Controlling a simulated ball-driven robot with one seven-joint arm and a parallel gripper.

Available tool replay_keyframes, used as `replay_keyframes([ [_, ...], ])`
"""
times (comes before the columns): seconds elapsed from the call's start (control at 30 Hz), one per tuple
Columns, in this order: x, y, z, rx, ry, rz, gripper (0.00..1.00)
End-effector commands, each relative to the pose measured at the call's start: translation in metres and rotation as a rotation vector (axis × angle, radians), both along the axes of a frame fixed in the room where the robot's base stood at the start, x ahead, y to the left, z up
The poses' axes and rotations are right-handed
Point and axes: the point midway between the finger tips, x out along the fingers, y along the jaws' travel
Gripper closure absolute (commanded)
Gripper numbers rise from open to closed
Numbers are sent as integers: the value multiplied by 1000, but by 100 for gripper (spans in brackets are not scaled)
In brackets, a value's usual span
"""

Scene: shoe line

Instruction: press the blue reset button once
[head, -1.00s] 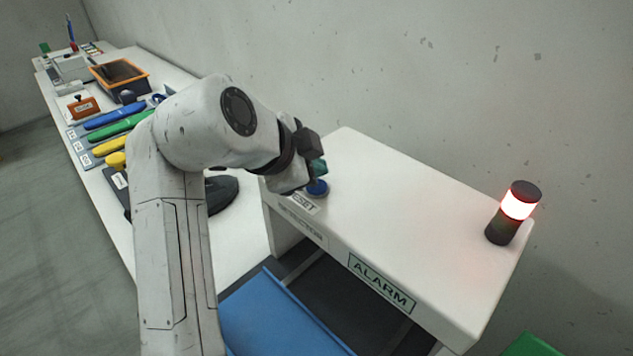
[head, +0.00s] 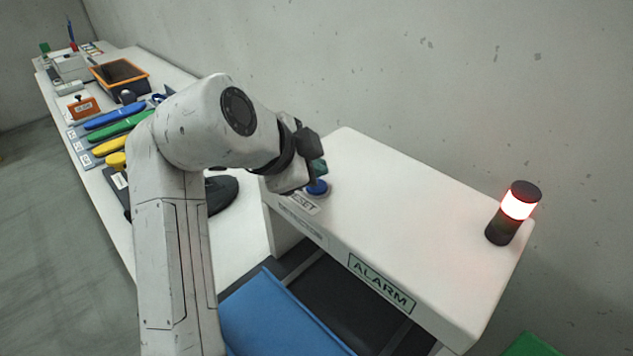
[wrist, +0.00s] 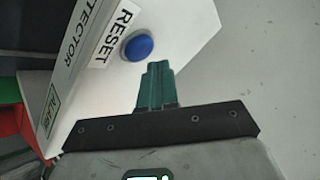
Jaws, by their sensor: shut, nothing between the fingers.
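The blue reset button (head: 317,187) sits on the left end of the white detector housing's top, beside the RESET label. It also shows in the wrist view (wrist: 138,48), round and uncovered. My gripper (head: 319,167) is over the button, with its green fingertips close together and empty. In the wrist view the fingers (wrist: 155,82) are shut and appear just below the button in the picture. I cannot tell whether the tips touch the button; in the head view they partly cover it.
The white housing (head: 400,220) carries an ALARM label on its front and a lit red beacon (head: 518,205) at its right end. A blue surface (head: 270,315) lies in front. The long bench at left holds coloured shoe-like pieces and an orange-rimmed box (head: 120,75).

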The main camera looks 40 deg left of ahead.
Motion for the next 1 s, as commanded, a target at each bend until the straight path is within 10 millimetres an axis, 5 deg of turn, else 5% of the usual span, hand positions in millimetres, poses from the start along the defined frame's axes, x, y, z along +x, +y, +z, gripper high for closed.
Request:
replay_keyframes([
  [1.0,0,0,-11,0,0,0,100],
])
